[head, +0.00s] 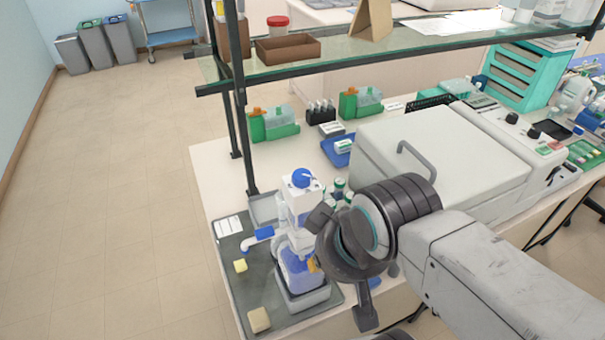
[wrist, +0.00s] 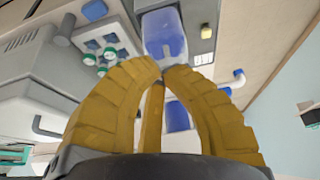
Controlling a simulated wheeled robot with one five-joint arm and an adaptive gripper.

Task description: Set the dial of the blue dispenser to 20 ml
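The blue dispenser (head: 297,222) stands upright on a grey mat in the head view, with a white upper body, a blue top (head: 301,177) and a blue spout (head: 258,236) reaching left. Its lower part is partly behind my gripper (head: 314,264), whose wrist is just to the right. In the wrist view, its translucent blue bottle (wrist: 165,34) is just beyond the tips of my gripper (wrist: 162,69). The yellow fingers converge, tips close together, with nothing seen between the tips. The spout (wrist: 234,79) is to the right. I cannot read the dial setting.
A large grey-white machine (head: 440,145) stands right of the dispenser. A glass shelf (head: 370,55) with dark posts crosses above the bench. The floor at left is open.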

